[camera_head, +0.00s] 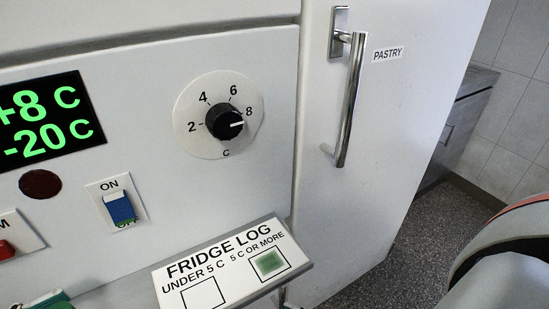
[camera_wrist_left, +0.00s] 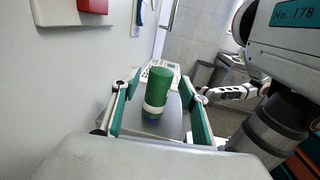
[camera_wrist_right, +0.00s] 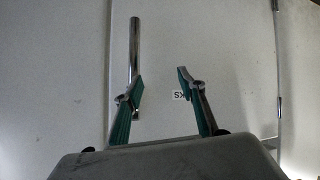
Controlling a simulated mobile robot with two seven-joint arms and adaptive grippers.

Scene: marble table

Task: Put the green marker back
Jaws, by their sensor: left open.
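The green marker (camera_wrist_left: 157,88), with a pale band around it, is between the two fingers of my open left gripper (camera_wrist_left: 161,82) in the left wrist view. I cannot tell whether either finger touches it. Its lower end is near a grey ledge (camera_wrist_left: 172,122); exact contact is unclear. A green piece (camera_head: 45,298), probably the marker's top, shows at the lower left edge of the head view. The fridge log plate (camera_head: 212,268) has a green filled mark in the "5 C or more" box. My right gripper (camera_wrist_right: 159,78) is open and empty.
The panel carries a display (camera_head: 50,115), a dial (camera_head: 224,122) pointing near 8, a blue switch (camera_head: 119,207) and a red button (camera_head: 6,249). The pastry door has an upright handle (camera_head: 350,100). A metal handle (camera_wrist_right: 135,45) stands before my right gripper. Floor (camera_head: 400,260) shows at right.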

